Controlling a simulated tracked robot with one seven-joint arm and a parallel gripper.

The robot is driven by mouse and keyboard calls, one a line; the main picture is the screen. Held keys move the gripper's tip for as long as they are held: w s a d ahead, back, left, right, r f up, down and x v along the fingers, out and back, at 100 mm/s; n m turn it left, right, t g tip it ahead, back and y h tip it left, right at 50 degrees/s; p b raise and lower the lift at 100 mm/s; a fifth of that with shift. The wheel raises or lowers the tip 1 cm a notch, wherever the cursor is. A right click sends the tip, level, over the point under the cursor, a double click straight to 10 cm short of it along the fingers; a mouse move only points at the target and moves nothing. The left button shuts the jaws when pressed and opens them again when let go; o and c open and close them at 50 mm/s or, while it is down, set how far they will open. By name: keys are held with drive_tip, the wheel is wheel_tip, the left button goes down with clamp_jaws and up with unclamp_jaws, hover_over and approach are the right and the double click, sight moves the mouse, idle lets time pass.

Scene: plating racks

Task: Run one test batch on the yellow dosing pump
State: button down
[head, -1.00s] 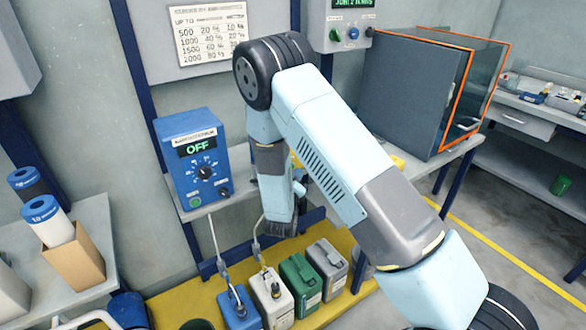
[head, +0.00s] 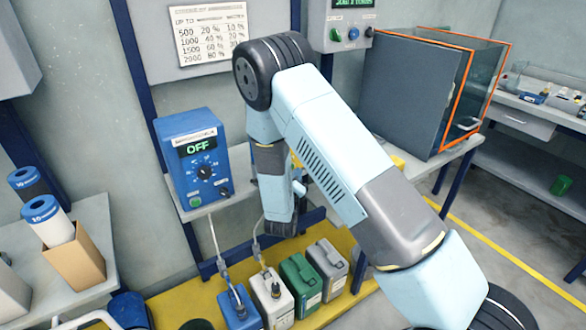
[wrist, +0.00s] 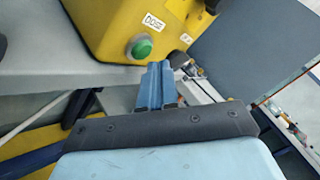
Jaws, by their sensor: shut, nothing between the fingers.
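The yellow dosing pump (wrist: 115,28) fills the upper left of the wrist view, on a grey shelf. A round green button (wrist: 140,47) and a label that seems to read "DOSE" (wrist: 154,22) are on its front. In the head view only small yellow parts of the pump (head: 397,163) show; my arm hides the rest. My gripper (wrist: 158,68) is shut and empty. In the wrist view its blue fingertips lie just below and right of the green button; I cannot tell whether they touch the pump.
A blue unit (head: 190,155) reading "OFF" stands left of my arm. Several jerrycans, including a green one (head: 300,285), stand on the yellow platform below. A dark cabinet (head: 415,90) with orange edging is at the right. A chart (head: 209,35) hangs behind.

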drive_tip(key=shift+w+a, duration=0.5)
drive_tip(key=shift+w, duration=0.15)
idle(1.0)
drive_tip(key=shift+s+d, duration=0.1)
drive_tip(key=shift+s, duration=0.05)
drive_tip(key=shift+s+d, duration=0.45)
drive_tip(key=shift+s, duration=0.2)
drive_tip(key=shift+s+d, duration=0.7)
drive_tip(key=shift+s, duration=0.35)
drive_tip(key=shift+s+d, duration=0.7)
drive_tip(key=shift+s, duration=0.3)
